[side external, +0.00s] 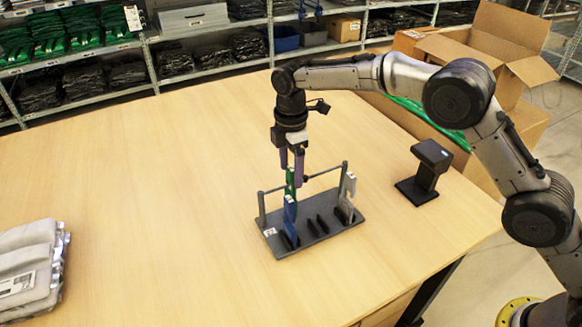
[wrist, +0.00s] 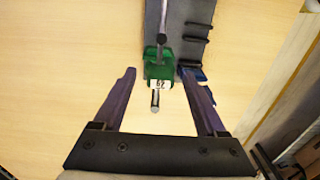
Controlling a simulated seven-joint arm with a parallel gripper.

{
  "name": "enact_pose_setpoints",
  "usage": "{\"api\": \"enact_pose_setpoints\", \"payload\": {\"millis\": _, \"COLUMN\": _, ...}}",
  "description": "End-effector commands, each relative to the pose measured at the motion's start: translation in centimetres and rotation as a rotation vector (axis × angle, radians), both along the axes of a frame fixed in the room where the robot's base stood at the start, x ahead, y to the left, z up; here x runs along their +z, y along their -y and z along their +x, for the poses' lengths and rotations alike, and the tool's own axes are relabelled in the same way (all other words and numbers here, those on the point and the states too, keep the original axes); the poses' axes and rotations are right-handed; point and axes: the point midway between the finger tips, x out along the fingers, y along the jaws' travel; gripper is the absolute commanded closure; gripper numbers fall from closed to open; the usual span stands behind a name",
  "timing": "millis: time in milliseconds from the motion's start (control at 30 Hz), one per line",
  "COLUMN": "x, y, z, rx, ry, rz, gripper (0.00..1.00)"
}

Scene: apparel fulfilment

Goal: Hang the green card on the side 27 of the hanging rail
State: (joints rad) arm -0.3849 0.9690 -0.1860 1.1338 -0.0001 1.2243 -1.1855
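The green card (side external: 290,182) is at the rail, just below my gripper (side external: 291,168) in the side view. In the wrist view the green card (wrist: 152,68) lies between the two purple fingers (wrist: 158,76), with a visible gap on both sides. Its white label carries small digits that I cannot read surely. The hanging rail (side external: 322,173) is a thin dark rod above a dark grey base (side external: 330,231). My gripper is open.
A blue card (side external: 290,215) stands in front of the green one, and a light grey card (side external: 347,190) stands at the base's right end. Empty dark slots lie between them. A black scanner stand (side external: 427,172) is to the right, grey bagged garments (side external: 30,268) far left. The table between is clear.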

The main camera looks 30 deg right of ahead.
Motion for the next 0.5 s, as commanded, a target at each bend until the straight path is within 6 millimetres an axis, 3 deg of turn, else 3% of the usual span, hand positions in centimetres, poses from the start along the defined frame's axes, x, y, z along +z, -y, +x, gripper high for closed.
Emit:
{"api": "enact_pose_setpoints", "payload": {"millis": 267, "x": 0.5, "y": 0.0, "z": 0.0, "rx": 0.000, "ry": 0.000, "rz": 0.000, "gripper": 0.26}}
{"api": "enact_pose_setpoints", "payload": {"millis": 500, "x": 4.4, "y": 0.0, "z": 0.1, "rx": 0.000, "ry": 0.004, "rz": 0.002, "gripper": 0.26}}
